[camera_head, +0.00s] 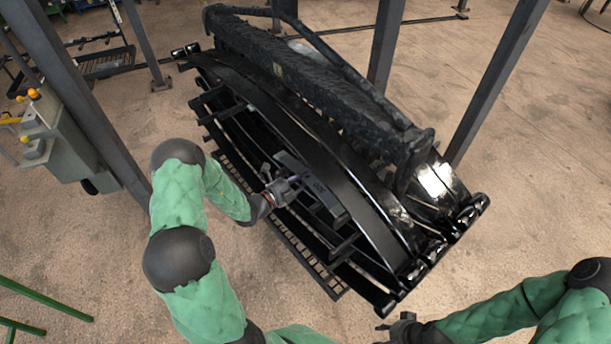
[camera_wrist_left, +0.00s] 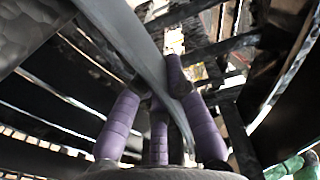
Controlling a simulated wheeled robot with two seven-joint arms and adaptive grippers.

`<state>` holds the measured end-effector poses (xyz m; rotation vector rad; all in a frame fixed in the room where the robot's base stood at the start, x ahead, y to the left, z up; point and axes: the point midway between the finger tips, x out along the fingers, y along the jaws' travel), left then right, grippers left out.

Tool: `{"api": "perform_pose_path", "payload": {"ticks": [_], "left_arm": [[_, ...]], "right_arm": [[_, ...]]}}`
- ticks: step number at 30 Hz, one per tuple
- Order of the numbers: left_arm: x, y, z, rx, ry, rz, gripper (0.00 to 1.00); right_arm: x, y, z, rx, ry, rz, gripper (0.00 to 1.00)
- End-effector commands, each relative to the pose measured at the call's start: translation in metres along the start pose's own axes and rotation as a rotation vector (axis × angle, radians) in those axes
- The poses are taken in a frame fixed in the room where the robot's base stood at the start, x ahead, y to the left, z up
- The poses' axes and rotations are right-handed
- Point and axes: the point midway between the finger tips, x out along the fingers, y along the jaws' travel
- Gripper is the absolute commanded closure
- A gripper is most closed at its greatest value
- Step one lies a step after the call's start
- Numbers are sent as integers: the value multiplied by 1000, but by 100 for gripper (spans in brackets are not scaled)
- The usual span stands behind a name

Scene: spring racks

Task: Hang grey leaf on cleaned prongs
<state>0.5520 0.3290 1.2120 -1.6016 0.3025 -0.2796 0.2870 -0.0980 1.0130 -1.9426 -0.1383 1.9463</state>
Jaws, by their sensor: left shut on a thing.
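The grey leaf (camera_head: 325,192) is a short, flat bar among the black springs in the middle of the rack. My left gripper (camera_head: 290,184) is shut on it near its left end. In the left wrist view the grey leaf (camera_wrist_left: 132,38) runs from the top into the purple fingers of my left gripper (camera_wrist_left: 172,105). Dark prongs (camera_head: 222,114) stick out from the near side of the rack, and one (camera_head: 345,245) lies below the leaf. Whether the leaf touches a prong is unclear. My right gripper (camera_head: 402,326) is at the bottom edge, away from the rack, its fingers unclear.
Long curved black springs (camera_head: 345,185) crowd the rack just behind the leaf. A thick rough black beam (camera_head: 310,80) lies above them. Grey posts (camera_head: 495,80) stand behind, and a grey box with yellow knobs (camera_head: 55,140) is at left. The floor at right is clear.

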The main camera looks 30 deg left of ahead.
Motion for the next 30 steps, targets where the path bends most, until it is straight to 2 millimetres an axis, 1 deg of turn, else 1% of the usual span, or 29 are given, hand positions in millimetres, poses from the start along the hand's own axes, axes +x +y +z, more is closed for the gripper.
{"api": "perform_pose_path", "payload": {"ticks": [8,9,12,23,26,29,30], "left_arm": [[0,-2,1,3,0,-4,100],[0,-2,1,3,0,-4,84],[0,-2,1,3,0,-4,59],[-2,2,0,-2,0,2,59],[-10,1,0,-1,-1,2,59],[-25,1,1,-2,-3,2,59],[-32,1,1,-1,-4,2,59]], "right_arm": [[0,0,0,0,0,0,60],[0,0,0,0,0,0,60],[0,0,0,0,0,0,60],[0,0,0,0,0,0,60],[0,0,0,0,0,0,60],[0,0,0,0,0,0,60],[0,0,0,0,0,0,60]]}}
